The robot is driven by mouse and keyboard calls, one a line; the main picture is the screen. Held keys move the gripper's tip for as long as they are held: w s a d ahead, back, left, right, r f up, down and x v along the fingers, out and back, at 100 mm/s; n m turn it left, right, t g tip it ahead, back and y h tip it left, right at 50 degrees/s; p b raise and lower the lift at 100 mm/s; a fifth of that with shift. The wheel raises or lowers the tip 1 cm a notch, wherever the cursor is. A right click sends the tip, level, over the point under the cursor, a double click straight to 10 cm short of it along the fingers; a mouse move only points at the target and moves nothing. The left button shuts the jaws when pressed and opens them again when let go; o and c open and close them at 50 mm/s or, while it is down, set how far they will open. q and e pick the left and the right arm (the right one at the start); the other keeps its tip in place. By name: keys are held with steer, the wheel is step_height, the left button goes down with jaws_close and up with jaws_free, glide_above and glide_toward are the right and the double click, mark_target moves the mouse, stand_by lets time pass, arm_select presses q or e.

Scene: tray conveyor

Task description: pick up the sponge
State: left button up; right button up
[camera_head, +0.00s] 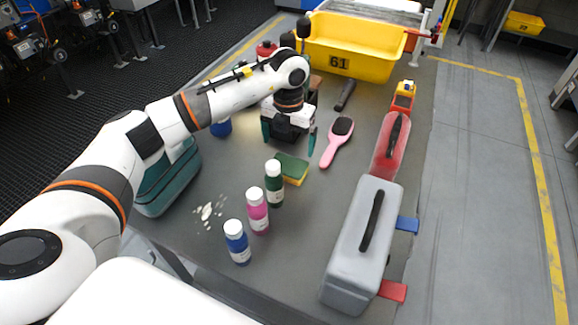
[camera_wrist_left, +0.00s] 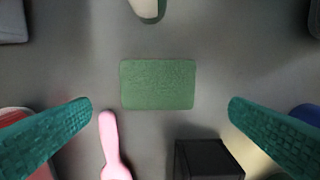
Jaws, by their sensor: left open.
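The sponge (camera_head: 292,168) has a green top and a yellow side and lies flat on the grey table. In the left wrist view the sponge (camera_wrist_left: 158,84) shows its green top, centred a little beyond the fingertips. My left gripper (camera_head: 289,136) is above the table, just behind the sponge in the head view. Its teal fingers are wide apart with nothing between them; they also frame the left wrist view (camera_wrist_left: 160,112). The sponge is apart from both fingers. My right gripper is not in view.
Green (camera_head: 274,184), pink (camera_head: 257,212) and blue (camera_head: 237,243) bottles stand in front of the sponge. A pink hairbrush (camera_head: 337,141) lies to its right. A grey toolbox (camera_head: 352,252) stands front right, a teal case (camera_head: 165,183) left, a yellow bin (camera_head: 351,60) behind.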

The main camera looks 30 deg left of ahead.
mark_target(289, 165)
arm_select(q)
steer(key=shift+f, duration=0.85)
steer(key=f, duration=0.1)
steer(key=f+p, duration=0.2)
steer(key=f, duration=0.1)
steer(key=shift+s+d, duration=0.2)
steer(key=shift+s, duration=0.1)
steer(key=shift+f, duration=0.7)
steer(key=c, duration=0.8)
